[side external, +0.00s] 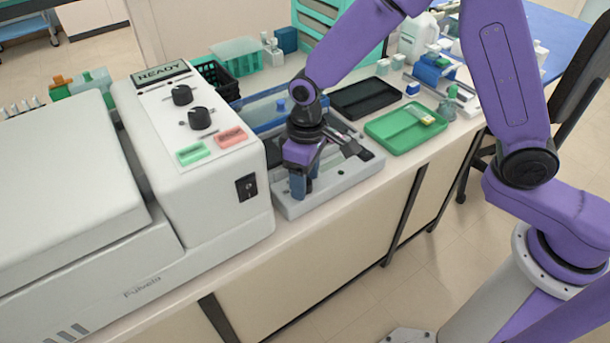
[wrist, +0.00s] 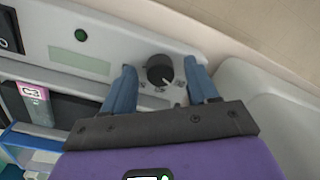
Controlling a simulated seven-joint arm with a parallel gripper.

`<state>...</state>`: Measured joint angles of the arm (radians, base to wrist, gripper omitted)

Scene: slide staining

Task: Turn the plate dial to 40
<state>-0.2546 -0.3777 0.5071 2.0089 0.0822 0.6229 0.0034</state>
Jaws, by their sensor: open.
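The plate dial, a round black knob (wrist: 160,69) with a pale pointer line toward its lower right, sits on the light grey staining plate (wrist: 75,62). Small marks surround it, too small to read. My gripper (wrist: 162,78) is open, its two blue fingers on either side of the dial with visible gaps. In the side view, my gripper (side external: 299,190) points down at the near-left corner of the grey plate (side external: 358,175). The fingers largely hide the dial there. I cannot tell how far down they reach around it.
A white machine (side external: 205,110) with a READY display, two black knobs and green and red buttons stands close left. A green tray (side external: 405,128) and black tray (side external: 364,97) lie right and behind. In the wrist view, a green button (wrist: 81,35) and pink-labelled slide (wrist: 35,91) show.

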